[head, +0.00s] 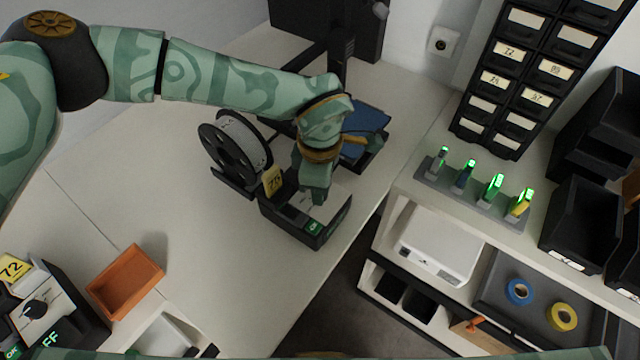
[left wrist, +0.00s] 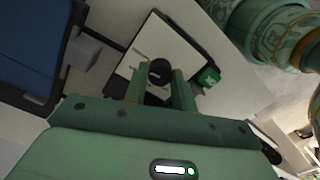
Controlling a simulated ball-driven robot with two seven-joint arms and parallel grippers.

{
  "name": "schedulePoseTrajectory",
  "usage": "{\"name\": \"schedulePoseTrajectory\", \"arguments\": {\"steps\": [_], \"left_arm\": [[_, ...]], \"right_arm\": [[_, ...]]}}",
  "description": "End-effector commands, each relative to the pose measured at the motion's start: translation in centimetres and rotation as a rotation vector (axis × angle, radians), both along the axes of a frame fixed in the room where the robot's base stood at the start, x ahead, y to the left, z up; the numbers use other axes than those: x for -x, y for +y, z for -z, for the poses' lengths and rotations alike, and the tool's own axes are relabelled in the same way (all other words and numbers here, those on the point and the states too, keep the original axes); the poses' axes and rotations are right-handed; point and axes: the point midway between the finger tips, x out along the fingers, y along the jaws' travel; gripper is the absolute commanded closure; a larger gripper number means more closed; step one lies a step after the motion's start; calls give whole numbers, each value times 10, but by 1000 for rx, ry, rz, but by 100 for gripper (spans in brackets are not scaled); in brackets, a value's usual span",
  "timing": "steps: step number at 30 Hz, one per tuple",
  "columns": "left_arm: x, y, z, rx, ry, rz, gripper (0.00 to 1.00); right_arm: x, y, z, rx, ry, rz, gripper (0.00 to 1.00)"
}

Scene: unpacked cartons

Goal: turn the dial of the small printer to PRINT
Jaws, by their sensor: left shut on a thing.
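The small printer (head: 333,217), a black box with a pale top, stands near the table's right edge and bears a yellow number tag (head: 272,180). The dial's pointer direction cannot be told. My right gripper is not in view.
A filament spool (head: 236,145) stands close behind the printer, and a blue-topped item (head: 367,122) is beyond it. A second dial device (head: 40,310) tagged 72 and an orange tray (head: 126,281) are at lower left. The middle table is clear.

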Motion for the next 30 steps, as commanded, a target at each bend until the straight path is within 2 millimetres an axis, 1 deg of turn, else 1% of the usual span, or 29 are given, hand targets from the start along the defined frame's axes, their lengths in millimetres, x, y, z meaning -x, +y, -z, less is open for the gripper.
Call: {"name": "schedulePoseTrajectory", "arguments": {"steps": [6, 12, 27, 28, 29, 30], "left_arm": [[-2, -1, -2, 2, -6, 113, 96], [-2, -1, -2, 3, -4, 168, 96], [-2, -1, -2, 2, -6, 188, 96], [-2, -1, -2, 2, -6, 187, 71], [-2, -1, -2, 2, -6, 187, 63], [-2, -1, -2, 2, -5, 187, 52]], "right_arm": [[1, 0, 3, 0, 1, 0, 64], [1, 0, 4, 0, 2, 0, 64], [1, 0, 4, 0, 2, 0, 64], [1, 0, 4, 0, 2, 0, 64], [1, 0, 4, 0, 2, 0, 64], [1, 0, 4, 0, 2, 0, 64]]}}
